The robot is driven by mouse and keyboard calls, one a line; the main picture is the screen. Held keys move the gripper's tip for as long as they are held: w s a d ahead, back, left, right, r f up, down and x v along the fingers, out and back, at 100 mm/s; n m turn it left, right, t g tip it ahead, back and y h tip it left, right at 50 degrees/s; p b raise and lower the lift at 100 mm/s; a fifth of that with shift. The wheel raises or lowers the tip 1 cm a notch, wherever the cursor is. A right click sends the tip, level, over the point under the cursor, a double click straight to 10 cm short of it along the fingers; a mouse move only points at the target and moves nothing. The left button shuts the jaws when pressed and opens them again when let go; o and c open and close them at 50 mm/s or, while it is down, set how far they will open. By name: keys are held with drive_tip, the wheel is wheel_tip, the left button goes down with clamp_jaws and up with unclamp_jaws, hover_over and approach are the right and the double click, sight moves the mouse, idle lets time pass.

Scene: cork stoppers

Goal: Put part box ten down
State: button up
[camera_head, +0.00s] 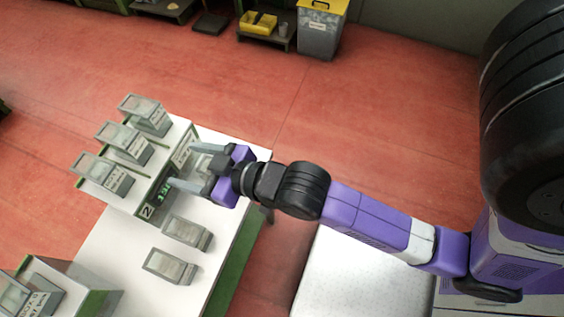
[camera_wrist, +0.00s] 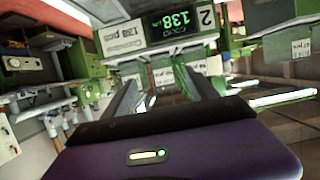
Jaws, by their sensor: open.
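My gripper (camera_head: 182,166) reaches in from the right over the white table, with its two fingers apart and pointing at the front of a grey-green stand (camera_head: 146,190). In the wrist view the fingers (camera_wrist: 160,88) stand apart below a green display reading 138 and a plate marked 2. No box is clearly held between them. Several grey part boxes are in the head view: three on the stand's top (camera_head: 145,112) and two on the white table (camera_head: 187,232), (camera_head: 170,265). Their labels are too small to read, so I cannot tell which is box ten.
The white table (camera_head: 118,246) has bare room left of the two lower boxes. A similar stand (camera_head: 70,275) with boxes is at the lower left. A grey bin with a yellow lid (camera_head: 320,30) and a low shelf with yellow trays (camera_head: 258,24) stand at the back.

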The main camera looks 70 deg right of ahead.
drive_tip(key=s+f+v, duration=0.1)
drive_tip(key=f+v, duration=0.1)
drive_tip(key=v, duration=0.9)
drive_tip(key=f+v, duration=0.3)
drive_tip(key=v, duration=0.8)
drive_tip(key=shift+s+t, duration=0.3)
drive_tip(key=shift+s, duration=0.3)
